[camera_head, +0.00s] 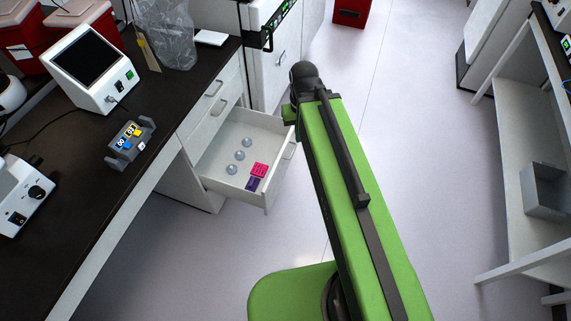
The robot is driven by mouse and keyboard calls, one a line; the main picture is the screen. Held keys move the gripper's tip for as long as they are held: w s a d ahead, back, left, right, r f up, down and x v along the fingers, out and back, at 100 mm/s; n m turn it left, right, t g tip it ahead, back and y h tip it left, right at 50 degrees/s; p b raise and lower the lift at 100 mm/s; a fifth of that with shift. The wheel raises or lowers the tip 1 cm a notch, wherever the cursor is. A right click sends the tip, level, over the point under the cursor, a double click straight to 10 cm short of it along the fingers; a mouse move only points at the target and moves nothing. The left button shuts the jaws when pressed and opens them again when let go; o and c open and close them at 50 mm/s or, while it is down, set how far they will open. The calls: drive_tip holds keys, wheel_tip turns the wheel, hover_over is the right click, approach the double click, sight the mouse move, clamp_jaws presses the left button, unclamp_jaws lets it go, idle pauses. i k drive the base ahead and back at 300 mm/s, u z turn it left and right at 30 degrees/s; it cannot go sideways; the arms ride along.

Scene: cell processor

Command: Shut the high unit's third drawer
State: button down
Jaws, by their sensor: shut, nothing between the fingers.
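The third drawer (225,188) of the white unit under the dark bench stands pulled well out, left of the picture's middle. Three clear round items, a pink block and a purple block lie inside it. Its front panel (282,168) faces right and carries a handle. Two drawers above it (214,98) are shut. My green arm reaches up just right of the open drawer, and its dark joint is above the drawer's far front corner. My gripper does not show; the arm appears to hide it, so I cannot see whether it touches the drawer.
The dark bench top (85,205) holds a screen device (88,68), a small rack (130,143) and a clear bag (165,30). A white cabinet (270,70) stands beyond the unit. A shelf (530,205) stands at right. The floor (430,150) between is clear.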

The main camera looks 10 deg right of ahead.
sight(274, 145)
drive_tip(key=z, duration=0.1)
drive_tip(key=k, duration=0.7)
drive_tip(key=u, duration=0.25)
drive_tip(key=i, duration=0.7)
drive_tip(key=z, duration=0.15)
drive_tip(key=k, duration=0.5)
drive_tip(key=u, duration=0.65)
drive_tip(key=i, duration=1)
drive_tip(key=u, duration=0.25)
